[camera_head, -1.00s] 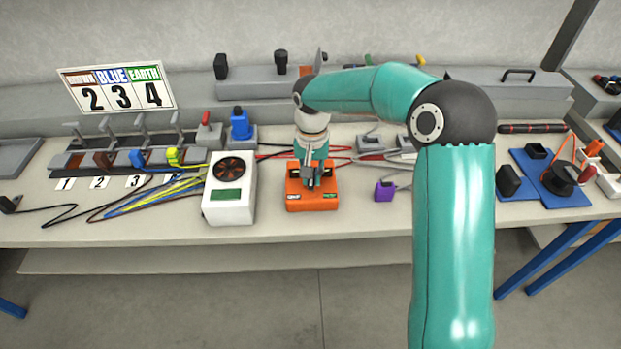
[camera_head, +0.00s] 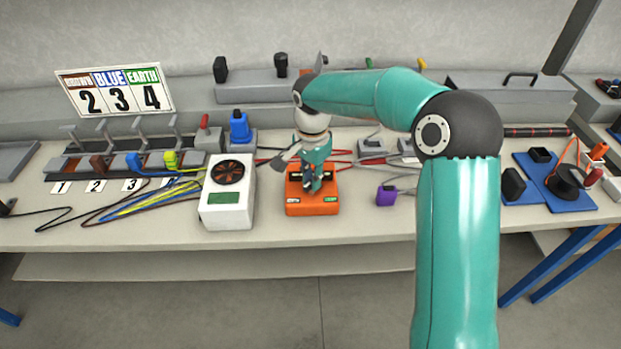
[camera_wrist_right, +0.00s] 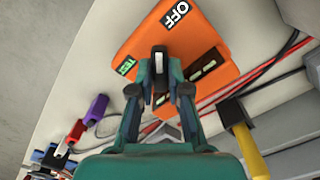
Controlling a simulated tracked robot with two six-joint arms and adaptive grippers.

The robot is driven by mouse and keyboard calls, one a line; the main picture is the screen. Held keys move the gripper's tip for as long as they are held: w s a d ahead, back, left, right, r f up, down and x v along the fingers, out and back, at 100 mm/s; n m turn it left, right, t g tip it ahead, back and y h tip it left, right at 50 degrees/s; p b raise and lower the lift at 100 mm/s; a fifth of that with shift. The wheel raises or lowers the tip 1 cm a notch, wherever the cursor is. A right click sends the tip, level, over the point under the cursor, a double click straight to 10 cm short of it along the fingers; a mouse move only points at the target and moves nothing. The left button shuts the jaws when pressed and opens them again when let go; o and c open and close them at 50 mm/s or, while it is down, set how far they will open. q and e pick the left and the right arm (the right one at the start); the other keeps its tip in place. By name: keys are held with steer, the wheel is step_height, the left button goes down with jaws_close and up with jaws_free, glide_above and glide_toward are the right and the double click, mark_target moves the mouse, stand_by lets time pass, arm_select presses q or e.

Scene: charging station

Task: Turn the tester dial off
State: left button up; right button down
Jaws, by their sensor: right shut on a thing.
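The orange tester box (camera_head: 312,206) stands near the front of the bench, and it fills the upper middle of the right wrist view (camera_wrist_right: 205,38). It bears a black OFF label (camera_wrist_right: 176,14) and a green TEST label (camera_wrist_right: 126,66). My right gripper (camera_head: 313,186) points down at the top of the box. My left gripper is not in view.
A white unit with a fan (camera_head: 227,208) stands close left of the tester. A purple connector (camera_head: 386,195) lies to its right. Red cables run behind it. A 2-3-4 sign (camera_head: 117,90) stands at the back left. The bench's front strip is clear.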

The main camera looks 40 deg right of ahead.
stand_by(0.4)
steer(key=c, duration=1.1)
jaws_free()
steer(key=shift+r, duration=0.15)
step_height(320, 180, up, 12)
steer(key=shift+f, duration=0.15)
